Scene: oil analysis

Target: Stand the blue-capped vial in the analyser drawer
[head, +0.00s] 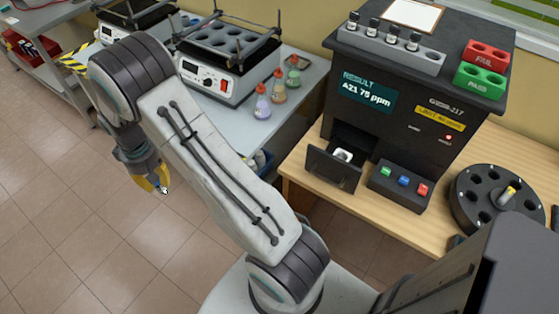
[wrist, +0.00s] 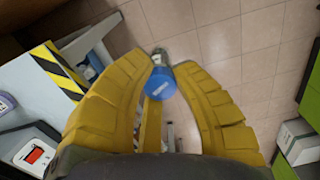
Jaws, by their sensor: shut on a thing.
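My gripper (head: 155,182) hangs over the open floor at the left of the head view. In the wrist view its yellow fingers (wrist: 166,72) are closed on the blue-capped vial (wrist: 161,84). The blue cap faces the camera, and a bit of clear glass shows beyond it between the fingertips. In the head view the vial is almost wholly hidden by the fingers. The analyser (head: 400,115) stands on the wooden bench, far right of my gripper. Its drawer (head: 330,171) is pulled out, with a white holder (head: 344,156) inside.
A button box (head: 400,186) with green, blue and red buttons sits right of the drawer. A black carousel (head: 480,200) is farther right. Several dark-capped vials stand in a grey rack (head: 425,58) on the analyser. A grey table with shaker units (head: 215,75) and coloured bottles (head: 262,103) lies behind my arm.

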